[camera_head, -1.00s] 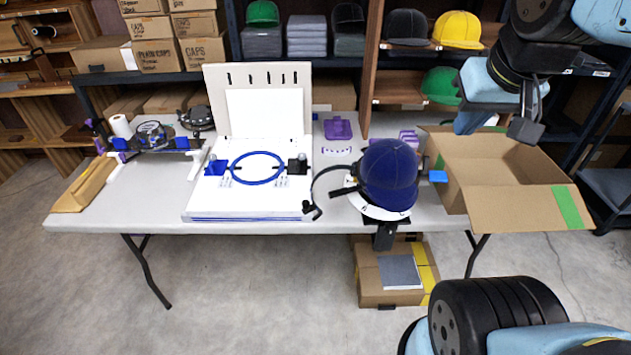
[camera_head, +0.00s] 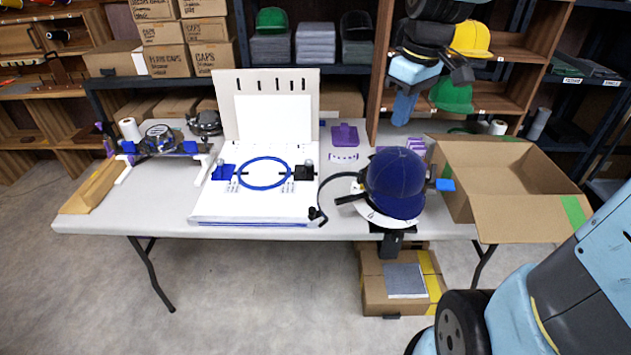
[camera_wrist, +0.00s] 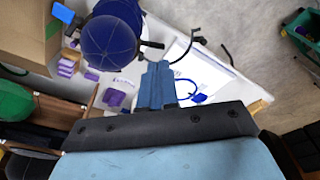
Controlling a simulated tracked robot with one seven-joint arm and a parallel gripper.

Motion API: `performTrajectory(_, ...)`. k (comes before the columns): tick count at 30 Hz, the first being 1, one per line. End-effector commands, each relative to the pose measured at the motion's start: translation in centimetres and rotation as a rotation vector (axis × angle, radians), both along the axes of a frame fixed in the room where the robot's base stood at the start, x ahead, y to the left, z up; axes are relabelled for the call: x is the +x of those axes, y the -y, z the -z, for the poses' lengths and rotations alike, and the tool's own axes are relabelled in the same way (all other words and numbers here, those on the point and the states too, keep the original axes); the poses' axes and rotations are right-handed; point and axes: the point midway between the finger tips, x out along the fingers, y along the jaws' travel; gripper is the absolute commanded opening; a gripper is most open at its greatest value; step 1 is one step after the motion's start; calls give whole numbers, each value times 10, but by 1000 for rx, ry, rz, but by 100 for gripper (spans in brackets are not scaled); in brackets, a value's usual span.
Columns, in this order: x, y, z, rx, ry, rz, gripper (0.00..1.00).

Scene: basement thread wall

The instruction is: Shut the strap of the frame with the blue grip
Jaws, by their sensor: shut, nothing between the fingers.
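A navy cap (camera_head: 396,183) sits on a frame at the right of the table, with a white ring under it. A blue grip (camera_head: 445,185) sticks out on the right. The black strap (camera_head: 325,188) curves out to the left, its free end apart from the cap, so it stands open. In the wrist view I see the cap (camera_wrist: 110,42), the blue grip (camera_wrist: 62,13) and the strap (camera_wrist: 188,42). My gripper (camera_head: 403,112) is shut and empty, above and behind the cap. Its blue fingers also show in the wrist view (camera_wrist: 156,84), apart from the strap.
A white board with a blue hoop (camera_head: 264,172) lies left of the cap. An open cardboard box (camera_head: 510,215) stands right. Purple pieces (camera_head: 344,135) lie behind. Another frame (camera_head: 160,145) rests on a stand at far left. Shelves with caps (camera_head: 452,95) rise behind the table.

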Motion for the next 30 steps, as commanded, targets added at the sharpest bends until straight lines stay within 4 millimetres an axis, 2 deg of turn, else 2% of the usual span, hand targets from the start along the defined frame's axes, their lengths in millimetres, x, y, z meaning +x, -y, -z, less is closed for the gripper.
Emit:
performTrajectory(3, 21, -15, 16, 14, -59, -116, 0)
performTrajectory(15, 79, -66, 75, 128, -210, -511, 0)
performTrajectory(24, 112, -106, 127, 280, -286, -788, 0)
performTrajectory(30, 125, -126, 154, 377, -307, -921, 0)
